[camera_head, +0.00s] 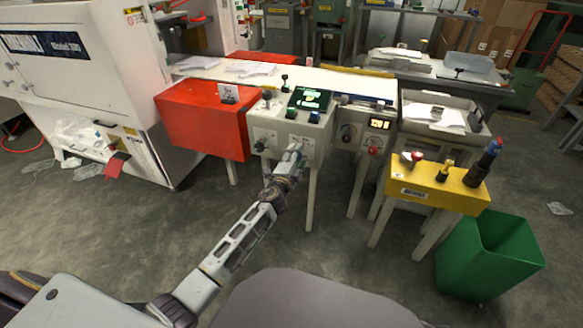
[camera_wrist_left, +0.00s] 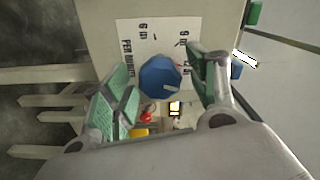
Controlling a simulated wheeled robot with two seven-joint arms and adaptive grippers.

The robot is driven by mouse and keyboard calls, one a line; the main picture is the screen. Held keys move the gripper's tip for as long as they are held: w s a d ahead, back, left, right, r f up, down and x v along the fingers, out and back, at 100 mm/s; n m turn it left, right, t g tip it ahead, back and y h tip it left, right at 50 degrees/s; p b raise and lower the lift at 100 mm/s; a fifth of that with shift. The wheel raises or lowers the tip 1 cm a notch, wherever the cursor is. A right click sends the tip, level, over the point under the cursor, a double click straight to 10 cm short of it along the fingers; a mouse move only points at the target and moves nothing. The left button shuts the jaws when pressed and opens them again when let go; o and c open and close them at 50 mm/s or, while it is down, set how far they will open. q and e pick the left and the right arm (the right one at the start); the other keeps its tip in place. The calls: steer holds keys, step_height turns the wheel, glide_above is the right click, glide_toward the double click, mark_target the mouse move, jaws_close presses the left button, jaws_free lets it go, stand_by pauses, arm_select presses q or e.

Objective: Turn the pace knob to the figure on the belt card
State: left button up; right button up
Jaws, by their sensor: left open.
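The pace knob is a blue many-sided knob (camera_wrist_left: 160,77) on a white scale plate (camera_wrist_left: 128,35) printed with "PER MINUTE" and figures; some print is covered. My left gripper (camera_wrist_left: 163,88) is open, with one green-padded finger on each side of the knob. I cannot tell whether the pads touch it. In the head view my left gripper (camera_head: 293,153) is at the front of the grey control box (camera_head: 265,127) and hides the knob. A small white card (camera_head: 228,93), possibly the belt card, stands on the red table; its figure is too small to read. My right gripper is out of view.
The red table (camera_head: 205,125) stands left of the control box. Another dark knob (camera_head: 260,146) is on the box front. A lit screen (camera_head: 311,99) sits on top. A yellow stand (camera_head: 440,197) and green bin (camera_head: 488,260) are at right.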

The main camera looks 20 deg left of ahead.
arm_select(q)
steer(key=s, duration=1.2)
steer(key=shift+a, duration=0.2)
stand_by(0.4)
steer(key=shift+w, duration=0.1)
stand_by(0.4)
